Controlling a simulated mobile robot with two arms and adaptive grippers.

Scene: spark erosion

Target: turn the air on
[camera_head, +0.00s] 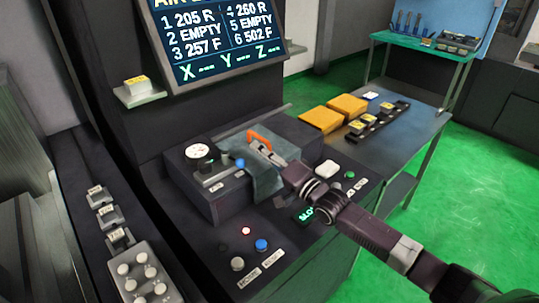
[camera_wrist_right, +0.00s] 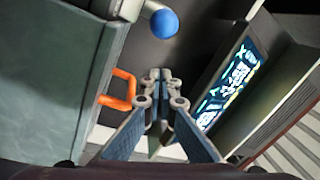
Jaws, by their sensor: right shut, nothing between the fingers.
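A dark box on the console carries a round white gauge (camera_head: 198,151), a small blue knob (camera_head: 240,163) and an orange handle (camera_head: 259,139). The blue knob (camera_wrist_right: 164,24) shows beyond the tips. My left gripper is out of view.
A screen (camera_head: 220,40) stands above the box, its top line cut off. A side table (camera_head: 395,145) holds orange blocks (camera_head: 320,119).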

